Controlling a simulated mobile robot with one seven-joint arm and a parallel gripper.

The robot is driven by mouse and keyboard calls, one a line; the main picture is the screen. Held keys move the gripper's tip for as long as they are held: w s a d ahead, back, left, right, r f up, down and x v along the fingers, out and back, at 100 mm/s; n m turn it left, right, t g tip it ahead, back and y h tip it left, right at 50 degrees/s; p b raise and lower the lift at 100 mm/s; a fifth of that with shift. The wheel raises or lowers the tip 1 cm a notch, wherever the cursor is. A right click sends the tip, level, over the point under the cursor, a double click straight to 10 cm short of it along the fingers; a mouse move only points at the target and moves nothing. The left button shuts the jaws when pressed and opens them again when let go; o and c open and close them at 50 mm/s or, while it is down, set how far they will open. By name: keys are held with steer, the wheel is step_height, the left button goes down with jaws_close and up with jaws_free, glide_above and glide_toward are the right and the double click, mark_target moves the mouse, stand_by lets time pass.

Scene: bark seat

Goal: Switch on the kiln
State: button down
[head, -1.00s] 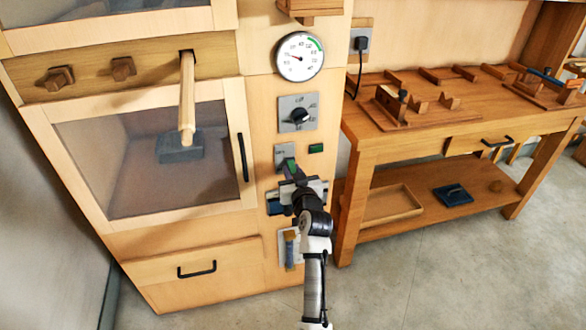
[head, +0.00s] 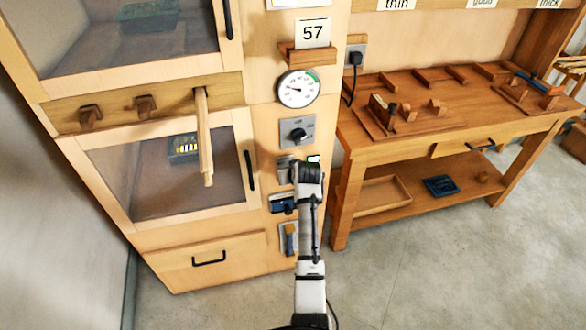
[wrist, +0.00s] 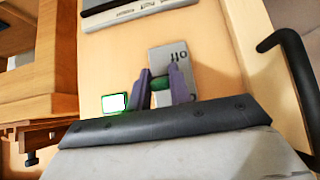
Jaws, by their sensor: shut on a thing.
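The kiln's switch plate (wrist: 178,52) shows in the wrist view, marked "off" and seen upside down. My gripper (wrist: 160,84) has its two purple fingers closed on the green switch lever (wrist: 160,98). The lamp (wrist: 115,103) beside the plate glows bright green; it also shows lit in the head view (head: 313,159). In the head view my gripper (head: 306,174) hides the lever and part of the plate (head: 283,162). The kiln (head: 205,260) has a lower window with small bright bars (head: 184,148) glowing behind the glass.
A wooden rod (head: 204,135) juts from the kiln front. A door handle (head: 250,171) stands left of my gripper. A workbench (head: 430,128) is at right, with open floor before it.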

steer(key=shift+w+r+g, duration=0.15)
steer(key=shift+r+g, duration=0.2)
steer(key=shift+g, duration=0.45)
steer(key=shift+h, duration=0.3)
steer(key=c, duration=1.3)
jaws_free()
steer(key=b+v, duration=0.2)
steer(key=v, duration=1.1)
steer(key=shift+r+b, duration=0.3)
steer(key=shift+r, duration=0.15)
steer(key=shift+d, duration=0.15)
